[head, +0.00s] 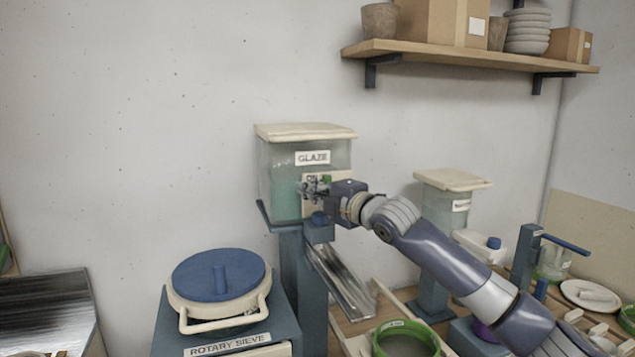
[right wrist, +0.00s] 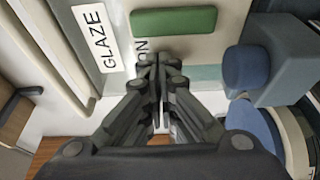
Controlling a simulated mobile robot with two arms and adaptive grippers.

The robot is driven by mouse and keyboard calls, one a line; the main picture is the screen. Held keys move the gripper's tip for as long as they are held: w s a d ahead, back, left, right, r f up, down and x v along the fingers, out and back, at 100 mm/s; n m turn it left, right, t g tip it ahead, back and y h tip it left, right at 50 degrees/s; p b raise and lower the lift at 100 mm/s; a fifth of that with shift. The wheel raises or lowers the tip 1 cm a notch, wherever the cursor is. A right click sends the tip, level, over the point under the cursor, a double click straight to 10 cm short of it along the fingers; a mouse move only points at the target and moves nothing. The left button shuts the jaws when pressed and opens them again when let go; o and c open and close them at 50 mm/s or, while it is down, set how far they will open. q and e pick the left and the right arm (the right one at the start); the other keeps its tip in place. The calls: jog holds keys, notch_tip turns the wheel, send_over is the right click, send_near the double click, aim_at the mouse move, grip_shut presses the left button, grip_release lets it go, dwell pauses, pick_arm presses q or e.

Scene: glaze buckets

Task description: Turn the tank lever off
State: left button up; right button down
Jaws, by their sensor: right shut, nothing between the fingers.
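The glaze tank (head: 278,185) is a clear box of pale green liquid with a cream lid, standing on a blue-grey post. A GLAZE label (head: 312,158) is on its front, and a plate with the word ON sits below it. A green bar (right wrist: 172,22) lies beside the word ON in the right wrist view. My right gripper (head: 312,187) is shut and empty in front of this plate, its fingertips close to the word ON; contact cannot be told. A blue round knob (head: 320,218) sits just below the gripper. Which part is the lever is unclear. My left gripper is not in view.
A metal chute (head: 342,282) slopes down from the tank. A rotary sieve (head: 218,290) with a blue lid stands at the front left. A second, smaller tank (head: 448,205) stands behind my right arm. A green-rimmed sieve (head: 405,332) is at the front. A loaded shelf (head: 470,56) hangs above.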

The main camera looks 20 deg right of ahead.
jog(key=shift+s+d, duration=0.15)
jog(key=shift+d, duration=0.8)
jog(key=shift+a, duration=0.1)
jog(key=shift+a, duration=0.1)
jog(key=shift+m, duration=0.3)
